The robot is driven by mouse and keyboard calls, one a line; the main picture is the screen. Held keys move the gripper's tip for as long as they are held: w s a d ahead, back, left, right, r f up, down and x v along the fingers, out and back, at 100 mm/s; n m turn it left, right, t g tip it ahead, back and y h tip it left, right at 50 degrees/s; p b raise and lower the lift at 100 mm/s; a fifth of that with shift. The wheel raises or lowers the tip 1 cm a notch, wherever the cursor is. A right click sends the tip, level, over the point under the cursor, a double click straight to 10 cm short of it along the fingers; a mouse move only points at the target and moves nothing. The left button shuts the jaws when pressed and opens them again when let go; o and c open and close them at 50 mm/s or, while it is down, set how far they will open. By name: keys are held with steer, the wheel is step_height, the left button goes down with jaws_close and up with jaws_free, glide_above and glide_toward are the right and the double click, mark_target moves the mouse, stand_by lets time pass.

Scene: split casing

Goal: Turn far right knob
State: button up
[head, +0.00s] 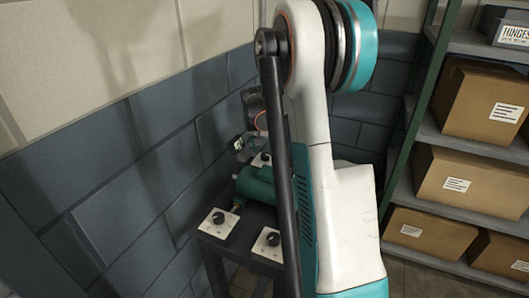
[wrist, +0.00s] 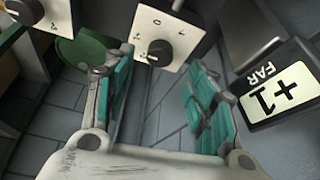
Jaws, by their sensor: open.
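In the wrist view a black knob (wrist: 158,50) on a white plate (wrist: 140,35) with printed marks lies just beyond my gripper (wrist: 162,75). My gripper is open, its two teal-padded fingers apart and apparently empty. A third white plate with a knob (head: 265,158) is farther back. My arm hides my gripper there. I cannot match the knobs between views with certainty.
A green casing (head: 256,184) lies on the dark table (head: 238,240) among the knobs. A block labelled "+1 FAR" (wrist: 278,92) is right of my fingers in the wrist view. Shelves with cardboard boxes (head: 458,185) stand right; a tiled wall (head: 110,160) is left.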

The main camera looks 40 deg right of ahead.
steer(key=v, duration=0.6)
steer(key=shift+r, duration=0.2)
steer(key=shift+a, duration=0.2)
